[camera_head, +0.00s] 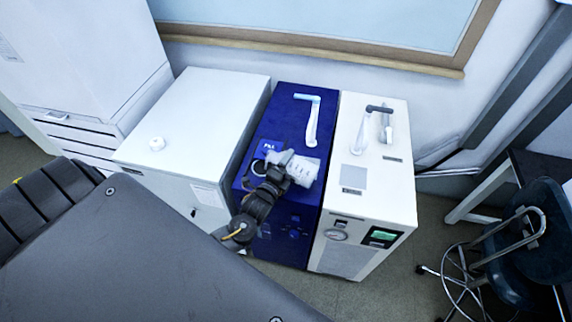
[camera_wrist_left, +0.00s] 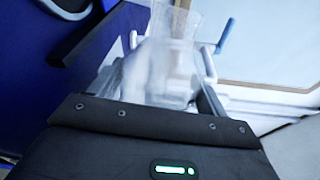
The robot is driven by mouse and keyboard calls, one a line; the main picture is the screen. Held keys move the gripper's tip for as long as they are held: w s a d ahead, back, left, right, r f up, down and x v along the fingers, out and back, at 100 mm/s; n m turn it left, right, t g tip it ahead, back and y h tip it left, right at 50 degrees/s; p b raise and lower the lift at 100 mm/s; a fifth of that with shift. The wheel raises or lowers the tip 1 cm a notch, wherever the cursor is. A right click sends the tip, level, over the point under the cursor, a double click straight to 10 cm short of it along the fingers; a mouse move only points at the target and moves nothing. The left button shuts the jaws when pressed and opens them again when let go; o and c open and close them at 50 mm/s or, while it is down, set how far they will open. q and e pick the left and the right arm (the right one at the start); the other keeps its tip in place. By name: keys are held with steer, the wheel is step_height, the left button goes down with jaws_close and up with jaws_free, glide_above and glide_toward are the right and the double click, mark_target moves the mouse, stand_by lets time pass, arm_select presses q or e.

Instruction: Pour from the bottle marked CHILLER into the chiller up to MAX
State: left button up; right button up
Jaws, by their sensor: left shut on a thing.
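My left gripper (camera_head: 284,167) is shut on a translucent bottle (camera_head: 304,171) and holds it over the top of the blue unit (camera_head: 292,122). The bottle looks tilted; its marking and liquid level cannot be read. In the left wrist view the bottle (camera_wrist_left: 165,65) is blurred and see-through between the fingers. The blue unit, which looks like the chiller, has a label reading FILL (camera_head: 269,146) and a ringed round opening (camera_head: 258,167) left of the gripper, partly hidden by it. No MAX mark can be made out. My right gripper is not in view.
A white unit (camera_head: 386,165) with a gauge and green display stands against the blue one's right side. Raised handles (camera_head: 313,118) stand on both units. A stool (camera_head: 530,235) is at right.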

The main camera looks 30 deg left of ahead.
arm_select(q)
steer(key=shift+a+r, duration=0.1)
stand_by(0.3)
steer(key=shift+n, duration=0.6)
steer(key=shift+a+n, duration=0.15)
steer(key=shift+n, duration=0.25)
stand_by(0.8)
steer(key=shift+p, duration=0.35)
stand_by(0.4)
stand_by(0.4)
